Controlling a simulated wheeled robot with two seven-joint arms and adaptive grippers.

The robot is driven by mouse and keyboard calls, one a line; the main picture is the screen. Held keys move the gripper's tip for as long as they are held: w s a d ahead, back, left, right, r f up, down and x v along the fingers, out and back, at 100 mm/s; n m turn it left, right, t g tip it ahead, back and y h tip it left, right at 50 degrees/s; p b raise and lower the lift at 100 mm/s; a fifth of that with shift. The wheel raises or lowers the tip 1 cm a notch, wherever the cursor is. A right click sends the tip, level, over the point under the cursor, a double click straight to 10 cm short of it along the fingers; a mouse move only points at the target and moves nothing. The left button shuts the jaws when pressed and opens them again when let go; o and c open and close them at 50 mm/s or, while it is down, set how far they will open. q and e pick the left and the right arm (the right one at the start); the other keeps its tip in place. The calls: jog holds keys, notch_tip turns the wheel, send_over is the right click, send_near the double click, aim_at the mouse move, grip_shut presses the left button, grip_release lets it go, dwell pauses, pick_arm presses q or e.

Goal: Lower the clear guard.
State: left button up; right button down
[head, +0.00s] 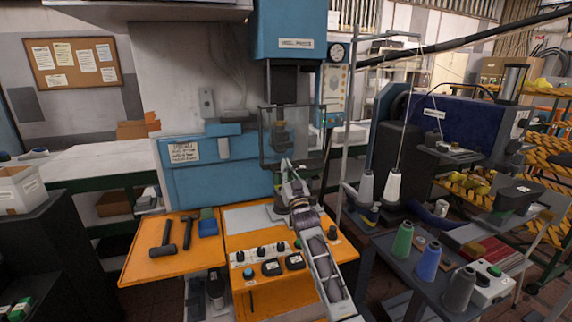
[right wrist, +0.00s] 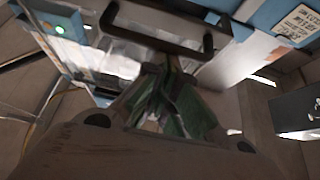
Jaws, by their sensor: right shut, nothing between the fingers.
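The clear guard (head: 270,140) is a see-through panel with a dark frame on the front of the blue press (head: 290,32). It hangs upright in front of the press's working space. My right gripper (head: 287,166) is at the guard's lower edge, shut and empty. In the right wrist view the closed green-grey fingertips (right wrist: 172,68) point at a dark bar (right wrist: 150,40) with bent ends, which looks like a handle. The fingertips appear close to the bar; I cannot tell if they touch it. My left gripper is not in view.
The orange bench (head: 160,262) holds two dark hammers (head: 164,240) and a row of controls. A thin upright pole (head: 345,130) stands right of the press. Thread cones, including a green one (head: 403,240), stand on a dark table at right.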

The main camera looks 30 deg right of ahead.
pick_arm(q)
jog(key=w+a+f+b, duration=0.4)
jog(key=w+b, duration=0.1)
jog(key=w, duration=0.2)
pick_arm(e)
notch_tip(320, 180, down, 11)
notch_tip(320, 180, up, 4)
jog(key=p, duration=0.2)
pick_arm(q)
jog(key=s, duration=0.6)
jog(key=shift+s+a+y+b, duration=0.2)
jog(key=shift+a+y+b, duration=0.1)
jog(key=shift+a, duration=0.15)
pick_arm(e)
jog(key=v, duration=1)
jog(key=shift+s, duration=0.4)
